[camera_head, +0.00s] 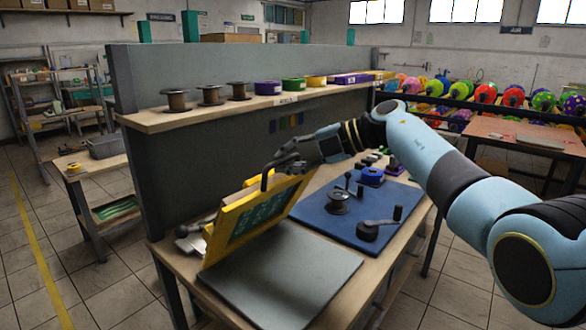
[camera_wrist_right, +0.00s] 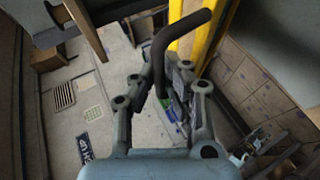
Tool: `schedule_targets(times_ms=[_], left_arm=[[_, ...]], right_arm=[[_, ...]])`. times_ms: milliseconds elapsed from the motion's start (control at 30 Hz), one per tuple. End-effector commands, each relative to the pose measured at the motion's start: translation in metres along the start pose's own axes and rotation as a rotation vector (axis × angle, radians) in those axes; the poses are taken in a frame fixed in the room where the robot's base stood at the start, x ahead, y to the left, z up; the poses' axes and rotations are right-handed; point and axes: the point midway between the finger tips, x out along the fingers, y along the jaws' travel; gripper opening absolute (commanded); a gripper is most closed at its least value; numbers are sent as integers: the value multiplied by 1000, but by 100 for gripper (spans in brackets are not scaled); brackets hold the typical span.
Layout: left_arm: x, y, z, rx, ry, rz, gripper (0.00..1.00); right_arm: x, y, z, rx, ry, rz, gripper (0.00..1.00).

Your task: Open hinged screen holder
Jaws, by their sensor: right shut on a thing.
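The hinged screen holder (camera_head: 258,215) is a yellow frame with a green screen. It stands tilted up steeply at the back left of a dark grey base plate (camera_head: 285,275). A dark bent handle (camera_head: 265,180) rises from its upper edge. My right gripper (camera_head: 284,164) is at this handle, with its fingers closed around it. In the right wrist view the handle (camera_wrist_right: 163,58) passes between the fingers of the right gripper (camera_wrist_right: 162,88), and part of the yellow frame (camera_wrist_right: 202,38) shows beyond. My left gripper is not in view.
A blue mat (camera_head: 355,215) with a dark crank device (camera_head: 372,230) and spools lies right of the base plate. A shelf (camera_head: 200,112) with spools and tape rolls runs behind. Balloons (camera_head: 485,93) fill a rack at the back right. The base plate is clear.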

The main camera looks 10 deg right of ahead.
Motion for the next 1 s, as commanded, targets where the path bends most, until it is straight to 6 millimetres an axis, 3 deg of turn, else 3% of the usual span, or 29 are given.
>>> schedule_targets(times_ms=[100, 567, 600, 767, 1000], left_arm=[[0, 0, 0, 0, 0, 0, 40], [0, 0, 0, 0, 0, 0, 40], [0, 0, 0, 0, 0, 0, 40], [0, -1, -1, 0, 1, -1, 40], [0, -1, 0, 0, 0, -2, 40]], right_arm=[[-1, 11, 2, -6, -4, 11, 0], [-1, 13, 3, -8, -6, 13, 0], [-1, 13, 3, -8, -6, 13, 11], [0, 11, 2, -6, -5, 10, 32], [1, 8, 2, -3, -3, 5, 34]])
